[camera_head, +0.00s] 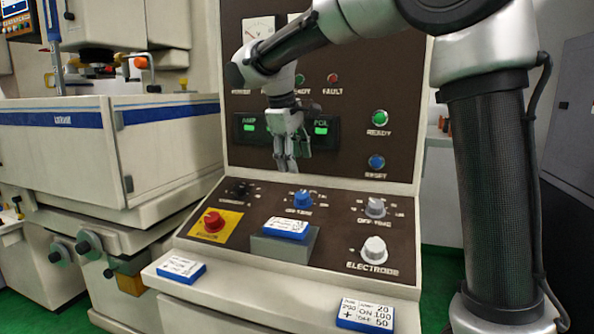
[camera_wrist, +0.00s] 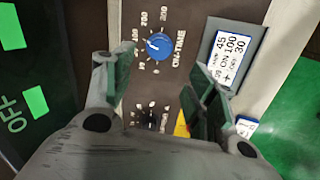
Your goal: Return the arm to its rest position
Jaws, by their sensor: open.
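My arm reaches in from the upper right of the head view, and my gripper (camera_head: 289,165) hangs in front of the upright face of the control panel (camera_head: 345,90). The fingers point down, above the blue ON-TIME knob (camera_head: 303,199). In the wrist view my gripper (camera_wrist: 165,80) is open, its two fingers well apart with nothing between them. The blue knob (camera_wrist: 159,46) shows beyond the fingertips and is apart from them. Part of the panel's displays is hidden behind my gripper.
A card block (camera_head: 287,227) sits on a grey holder on the sloped panel. Two more cards lie on the front ledge, left (camera_head: 181,268) and right (camera_head: 365,315). A red emergency knob (camera_head: 212,221) and grey OFF-TIME (camera_head: 376,208) and ELECTRODE (camera_head: 374,248) knobs stick up. A white machine tank (camera_head: 110,150) stands left.

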